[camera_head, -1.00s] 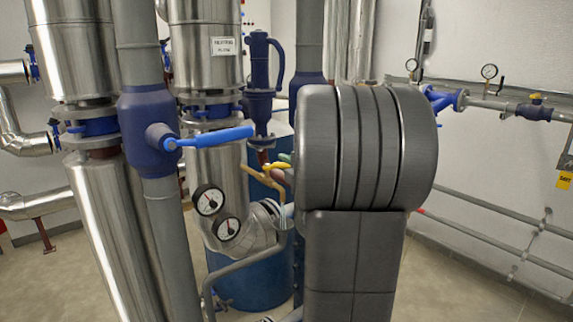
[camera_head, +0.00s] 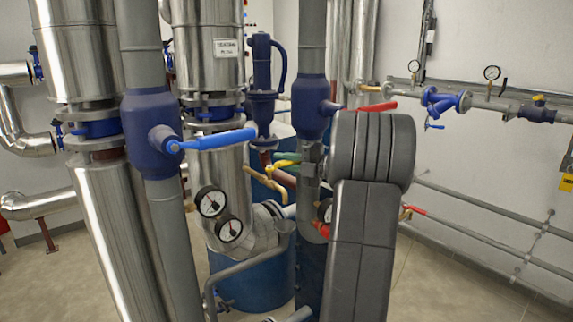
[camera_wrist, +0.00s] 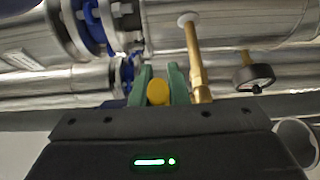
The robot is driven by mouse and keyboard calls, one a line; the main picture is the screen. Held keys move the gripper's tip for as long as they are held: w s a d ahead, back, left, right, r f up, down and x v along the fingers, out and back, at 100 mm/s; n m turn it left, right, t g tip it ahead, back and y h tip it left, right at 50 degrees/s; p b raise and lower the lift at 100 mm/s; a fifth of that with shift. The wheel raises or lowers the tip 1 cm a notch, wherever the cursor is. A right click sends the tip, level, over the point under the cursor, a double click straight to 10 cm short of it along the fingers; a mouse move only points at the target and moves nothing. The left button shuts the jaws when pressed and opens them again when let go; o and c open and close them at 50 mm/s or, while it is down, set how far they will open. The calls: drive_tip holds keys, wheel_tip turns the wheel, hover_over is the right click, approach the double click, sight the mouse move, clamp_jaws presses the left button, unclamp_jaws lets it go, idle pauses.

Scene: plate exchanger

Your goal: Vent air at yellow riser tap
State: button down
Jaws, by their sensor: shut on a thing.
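The yellow riser tap handle (camera_head: 283,163) shows beside the lower part of the blue valve in the head view. My gripper (camera_head: 289,164) has green fingers, and they sit at the handle. In the wrist view the rounded yellow end of the tap (camera_wrist: 158,92) lies between the two green fingertips of my gripper (camera_wrist: 158,86), which are shut on it. A brass pipe (camera_wrist: 194,55) stands just right of the fingers in the wrist view. The tap's body and stem are mostly hidden behind the fingers. I see no water or air coming out.
A grey riser with a blue lever (camera_head: 217,140) stands left of my gripper. A red lever (camera_head: 377,106) is above my arm on the right. Two dial gauges (camera_head: 211,202) sit below left, on the insulated pipe. Open floor shows at the lower right.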

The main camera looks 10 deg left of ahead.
drive_tip(key=shift+w+a+f+n+g, duration=0.15)
drive_tip(key=shift+n+g, duration=0.15)
drive_tip(key=shift+g, duration=0.25)
drive_tip(key=shift+w+a+r+n+g, duration=0.1)
drive_tip(key=shift+n+g, duration=0.2)
drive_tip(key=shift+g, duration=0.25)
drive_tip(key=c, duration=1.4)
unclamp_jaws()
drive_tip(key=shift+d, duration=0.1)
drive_tip(key=d+b, duration=0.3)
drive_tip(key=d, duration=1)
drive_tip(key=shift+d, duration=0.3)
